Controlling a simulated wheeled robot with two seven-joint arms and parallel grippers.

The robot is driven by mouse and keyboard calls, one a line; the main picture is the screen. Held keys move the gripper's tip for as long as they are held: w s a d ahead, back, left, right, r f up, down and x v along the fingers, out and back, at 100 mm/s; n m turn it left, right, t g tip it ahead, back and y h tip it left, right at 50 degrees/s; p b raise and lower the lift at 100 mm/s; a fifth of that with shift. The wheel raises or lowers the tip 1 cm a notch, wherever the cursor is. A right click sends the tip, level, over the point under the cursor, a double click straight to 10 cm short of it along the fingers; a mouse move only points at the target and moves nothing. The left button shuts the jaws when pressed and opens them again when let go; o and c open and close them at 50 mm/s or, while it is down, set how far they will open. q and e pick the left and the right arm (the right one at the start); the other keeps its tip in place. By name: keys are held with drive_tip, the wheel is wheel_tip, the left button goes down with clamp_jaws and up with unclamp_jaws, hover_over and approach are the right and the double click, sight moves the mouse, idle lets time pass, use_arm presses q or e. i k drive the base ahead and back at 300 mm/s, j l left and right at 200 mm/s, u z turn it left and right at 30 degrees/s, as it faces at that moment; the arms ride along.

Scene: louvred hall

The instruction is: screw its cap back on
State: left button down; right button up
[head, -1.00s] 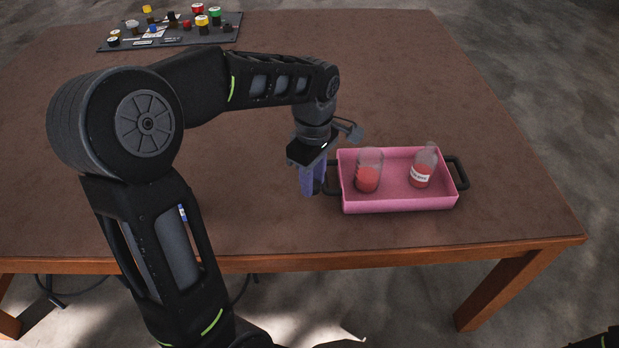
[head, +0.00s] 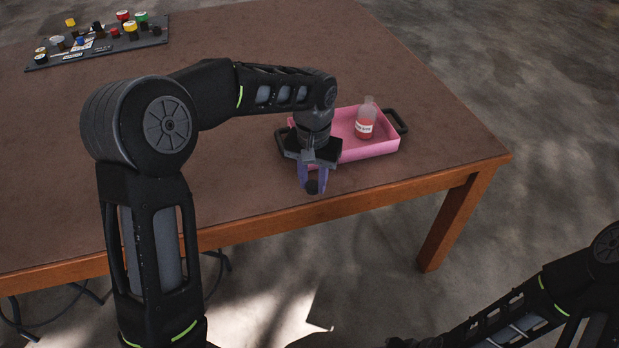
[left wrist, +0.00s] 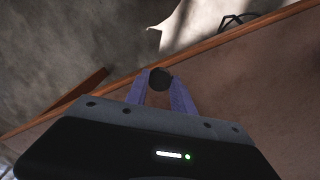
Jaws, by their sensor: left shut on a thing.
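My left gripper (head: 313,183) is shut on a small dark round cap (left wrist: 160,79), held between its purple fingers. The cap also shows between the fingertips in the head view, over the table near its front edge and in front of the tray. The bottle (head: 365,127), clear with red contents and a white label, stands in the right part of the pink tray (head: 385,148). No cap shows on its neck. The gripper is to the left of the bottle and nearer the front edge, apart from it.
The tray has dark handles at its ends; my left arm hides its left part. A dark panel (head: 98,47) with several coloured knobs lies at the back left of the brown table (head: 230,170). The table between panel and tray is clear.

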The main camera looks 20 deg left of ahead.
sight(366, 113)
drive_tip(key=l+u, duration=0.1)
drive_tip(key=u, duration=0.25)
drive_tip(key=l+u, duration=0.1)
drive_tip(key=u, duration=0.25)
drive_tip(key=l+u, duration=0.1)
drive_tip(key=u, duration=0.3)
drive_tip(key=l+u, duration=0.2)
drive_tip(key=l, duration=0.3)
drive_tip(key=l+u, duration=0.25)
drive_tip(key=l, duration=0.3)
drive_tip(key=k+l+u, duration=0.2)
drive_tip(key=l, duration=0.25)
drive_tip(key=k+l+u, duration=0.1)
drive_tip(key=l+u, duration=0.15)
drive_tip(key=l, duration=0.25)
drive_tip(key=k+l, duration=0.1)
drive_tip(key=l, duration=0.45)
drive_tip(key=k, duration=0.05)
